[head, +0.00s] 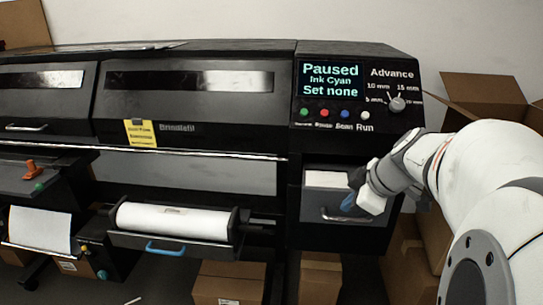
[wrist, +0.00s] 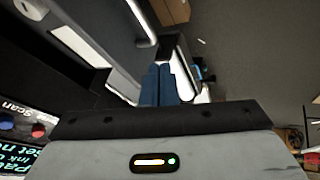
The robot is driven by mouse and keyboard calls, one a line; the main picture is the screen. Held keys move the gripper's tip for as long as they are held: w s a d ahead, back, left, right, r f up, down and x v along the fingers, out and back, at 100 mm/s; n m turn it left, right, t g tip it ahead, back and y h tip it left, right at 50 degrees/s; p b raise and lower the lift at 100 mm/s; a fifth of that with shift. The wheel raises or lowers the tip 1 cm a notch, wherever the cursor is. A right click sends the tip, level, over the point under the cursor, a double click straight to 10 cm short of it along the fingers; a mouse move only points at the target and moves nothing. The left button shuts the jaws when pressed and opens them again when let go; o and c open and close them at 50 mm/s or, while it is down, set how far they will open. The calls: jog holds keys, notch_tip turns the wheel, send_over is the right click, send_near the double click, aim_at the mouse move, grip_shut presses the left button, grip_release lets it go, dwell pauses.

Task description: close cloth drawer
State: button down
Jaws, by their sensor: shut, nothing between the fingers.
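The cloth drawer (head: 312,206) is a dark drawer below the control panel, with a silver bar handle (head: 345,219) on its front. It stands open, and white cloth (head: 327,179) shows inside. In the wrist view the drawer front (wrist: 95,22) is at the upper left, with its handle (wrist: 141,22) beside it. My gripper (head: 348,203) is at the right part of the drawer, close to the front, its blue fingers together and empty. The fingers also show in the wrist view (wrist: 159,70). I cannot tell whether they touch the drawer.
The control panel (head: 333,80) with buttons and a knob (head: 397,104) is above the drawer. A white roll (head: 172,221) on a holder with a blue handle (head: 165,248) is to the left. Cardboard boxes (head: 228,284) stand below, and an open box (head: 484,98) is at the right.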

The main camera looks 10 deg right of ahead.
aim_at(338, 209)
jog(key=shift+n+t, duration=0.4)
jog(key=shift+n, duration=0.5)
jog(key=w+f, duration=0.4)
jog(key=f, duration=0.1)
jog(key=w+d+f+p, duration=0.1)
jog(key=w+f, duration=0.2)
